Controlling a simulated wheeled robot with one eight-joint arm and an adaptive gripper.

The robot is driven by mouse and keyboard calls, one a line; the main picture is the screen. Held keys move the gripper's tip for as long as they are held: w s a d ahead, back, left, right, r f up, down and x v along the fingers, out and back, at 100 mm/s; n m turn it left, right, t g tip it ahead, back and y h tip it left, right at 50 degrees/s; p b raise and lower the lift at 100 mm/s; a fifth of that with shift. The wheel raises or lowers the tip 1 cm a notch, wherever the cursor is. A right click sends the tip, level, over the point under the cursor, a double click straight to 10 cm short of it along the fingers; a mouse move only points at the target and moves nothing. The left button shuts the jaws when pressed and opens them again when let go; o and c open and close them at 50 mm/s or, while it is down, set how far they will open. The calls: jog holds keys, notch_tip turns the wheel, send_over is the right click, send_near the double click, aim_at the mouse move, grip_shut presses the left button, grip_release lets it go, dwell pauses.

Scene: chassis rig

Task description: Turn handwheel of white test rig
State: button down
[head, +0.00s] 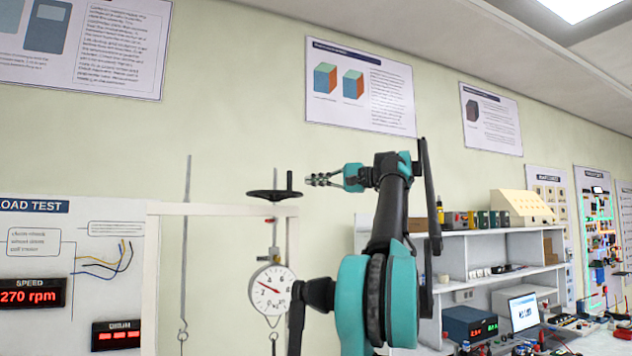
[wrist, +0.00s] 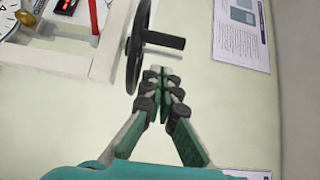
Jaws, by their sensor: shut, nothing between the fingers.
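The black handwheel (head: 264,194) sits on top of the white test rig (head: 222,209), with an upright crank handle (head: 289,181) at its right side in the head view. In the wrist view the handwheel (wrist: 132,60) stands edge-on at upper centre, its handle (wrist: 165,40) pointing right. My gripper (head: 308,180) is just right of the handle in the head view, pointing at it with a small visible gap. In the wrist view my gripper (wrist: 157,73) is shut and empty, its fingertips below the handle and beside the wheel rim.
A round dial (head: 271,290) hangs below the handwheel, near my arm. A thin rod with a hook (head: 186,220) hangs at the left. Shelves (head: 500,235) with instruments stand at the right. Posters (head: 360,86) hang on the wall behind; the space above the rig is clear.

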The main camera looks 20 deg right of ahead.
jog(key=v, duration=1)
jog(key=shift+s+a, duration=0.2)
